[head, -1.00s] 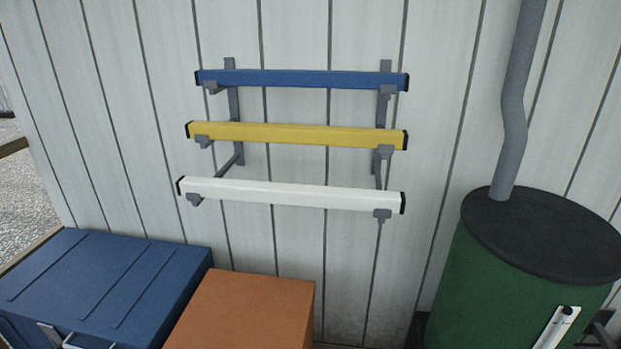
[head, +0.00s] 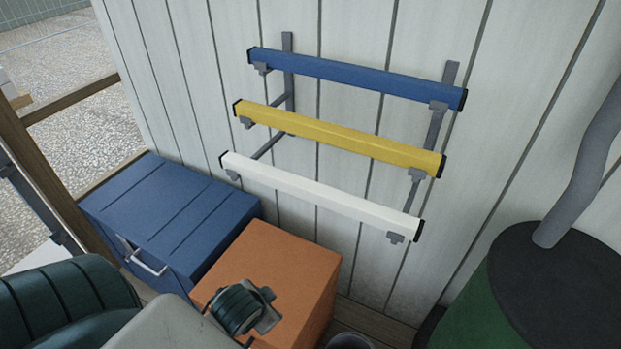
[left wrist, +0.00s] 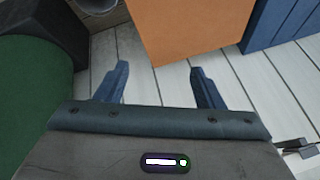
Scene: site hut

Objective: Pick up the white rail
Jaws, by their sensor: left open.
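The white rail (head: 315,195) is the lowest of three rails on a wall rack (head: 434,135). It is a long bar with black end caps, resting on two grey brackets and slanting down to the right in the head view. A yellow rail (head: 335,137) and a blue rail (head: 355,78) sit above it. My left arm comes in at the bottom left of the head view, below and apart from the white rail. In the left wrist view my left gripper (left wrist: 159,68) is open and empty over floor planks. No rail shows there. My right gripper is out of view.
An orange box (head: 285,265) and a blue chest (head: 175,205) stand below the rack against the wall. A green drum with a dark lid (head: 565,285) and a grey pipe (head: 580,180) stand at right. A grey round container (head: 348,342) is at the bottom edge.

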